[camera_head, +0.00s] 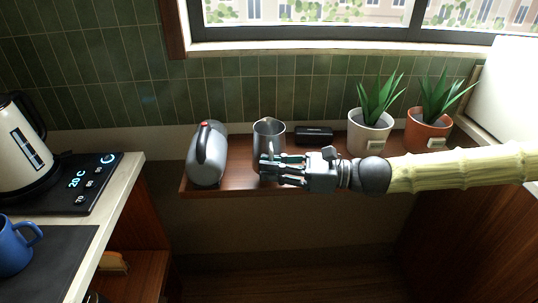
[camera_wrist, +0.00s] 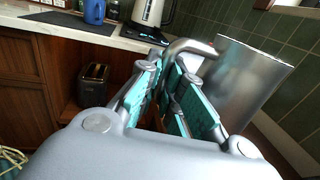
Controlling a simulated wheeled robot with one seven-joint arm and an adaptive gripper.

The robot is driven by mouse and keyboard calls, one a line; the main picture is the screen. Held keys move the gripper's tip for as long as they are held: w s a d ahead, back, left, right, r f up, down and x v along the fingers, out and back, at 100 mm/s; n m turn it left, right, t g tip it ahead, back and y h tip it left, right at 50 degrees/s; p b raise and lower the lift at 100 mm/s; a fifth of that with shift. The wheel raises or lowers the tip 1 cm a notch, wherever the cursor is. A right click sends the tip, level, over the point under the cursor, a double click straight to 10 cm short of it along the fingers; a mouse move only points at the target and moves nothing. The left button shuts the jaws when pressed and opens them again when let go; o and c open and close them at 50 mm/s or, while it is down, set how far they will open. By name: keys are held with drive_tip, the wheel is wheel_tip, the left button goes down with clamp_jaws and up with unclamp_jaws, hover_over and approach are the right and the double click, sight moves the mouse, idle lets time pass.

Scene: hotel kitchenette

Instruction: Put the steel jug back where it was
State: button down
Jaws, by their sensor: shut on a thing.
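The steel jug (camera_head: 268,131) is upright at the wooden shelf (camera_head: 235,184), between the grey kettle-like vessel and the small black box. Its lower part is hidden behind my fingers, so I cannot tell whether its base touches the shelf. My gripper (camera_head: 270,168) reaches in from the right and is shut on the jug's handle. In the wrist view the jug (camera_wrist: 243,82) stands large at the right, and its curved handle (camera_wrist: 190,46) runs to between the fingers of my gripper (camera_wrist: 172,72).
A black box (camera_head: 314,134) and two potted plants (camera_head: 370,130) (camera_head: 430,128) are to the right. The tiled wall is behind. A counter (camera_head: 115,195) with a white kettle (camera_head: 22,150) and blue mug (camera_head: 14,250) is left.

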drive_tip(key=w, duration=0.6)
drive_tip(key=w+f, duration=0.1)
drive_tip(key=w, duration=0.2)
drive_tip(key=shift+w+d+p, duration=0.1)
drive_tip(key=shift+w+p, duration=0.15)
drive_tip(key=shift+p, duration=0.1)
drive_tip(key=shift+f, duration=1.65)
drive_tip(key=shift+f, duration=0.1)
drive_tip(key=c, duration=1.6)
unclamp_jaws()
drive_tip(key=shift+f, duration=0.1)
drive_tip(key=shift+o, duration=0.2)
drive_tip(key=shift+r, duration=0.2)
drive_tip(key=d, duration=0.4)
drive_tip(key=s+d, duration=0.1)
drive_tip(key=d, duration=0.3)
drive_tip(key=s+d, duration=0.1)
drive_tip(key=d, duration=0.2)
drive_tip(key=shift+s+d, duration=0.2)
drive_tip(key=shift+d, duration=0.2)
